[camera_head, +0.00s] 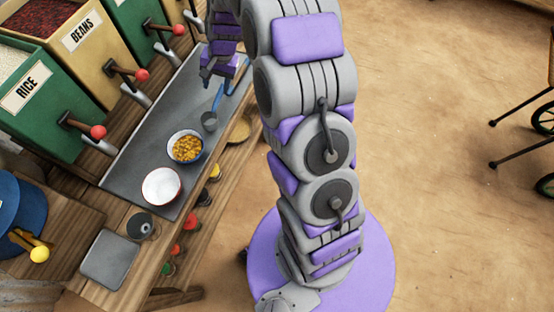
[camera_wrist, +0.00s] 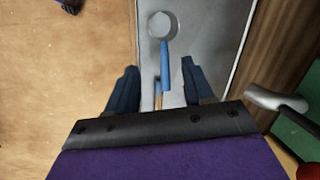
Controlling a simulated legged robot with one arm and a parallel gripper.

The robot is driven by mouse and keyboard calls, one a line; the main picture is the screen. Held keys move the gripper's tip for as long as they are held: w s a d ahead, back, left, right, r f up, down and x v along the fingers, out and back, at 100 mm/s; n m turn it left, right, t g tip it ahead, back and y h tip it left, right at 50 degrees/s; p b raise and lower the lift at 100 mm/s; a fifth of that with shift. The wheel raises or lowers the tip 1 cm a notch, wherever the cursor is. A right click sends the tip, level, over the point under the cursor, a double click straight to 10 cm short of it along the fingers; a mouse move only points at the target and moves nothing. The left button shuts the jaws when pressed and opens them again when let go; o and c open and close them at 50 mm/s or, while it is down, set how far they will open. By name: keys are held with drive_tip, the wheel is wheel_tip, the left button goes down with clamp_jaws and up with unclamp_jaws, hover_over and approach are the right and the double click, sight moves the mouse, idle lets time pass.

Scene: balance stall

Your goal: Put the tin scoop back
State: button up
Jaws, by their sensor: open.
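The tin scoop (camera_head: 209,121) lies on the grey metal counter tray (camera_head: 128,165), with its round cup toward the bowls and its blue handle pointing toward my gripper (camera_head: 218,80). In the wrist view the scoop's cup (camera_wrist: 162,25) is at the top. Its handle runs down between the two dark blue fingers of my gripper (camera_wrist: 160,82). The fingers are open, with a gap on each side of the handle. I cannot tell how far above the handle they are. The handle's lower end is partly hidden by my gripper's body.
A blue bowl of yellow grains (camera_head: 185,147) and a white bowl (camera_head: 161,186) stand on the tray. Bins marked RICE (camera_head: 25,90) and BEANS (camera_head: 82,35) line the back, their red-knobbed levers (camera_head: 97,132) jutting over it. A blue scale (camera_head: 25,212) stands at lower left.

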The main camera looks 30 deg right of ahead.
drive_tip(key=s+a+r+n+g, duration=0.1)
drive_tip(key=s+a+r+n, duration=0.25)
drive_tip(key=s+r, duration=0.45)
drive_tip(key=s+r+n+g+h, duration=0.1)
drive_tip(key=s+r+n, duration=0.1)
drive_tip(key=s, duration=1.4)
drive_tip(key=s+r+n+g+h, duration=0.1)
drive_tip(key=s+r+n+h, duration=0.1)
drive_tip(key=s, duration=1.3)
drive_tip(key=shift+s+r+n, duration=0.35)
drive_tip(key=shift+r, duration=0.4)
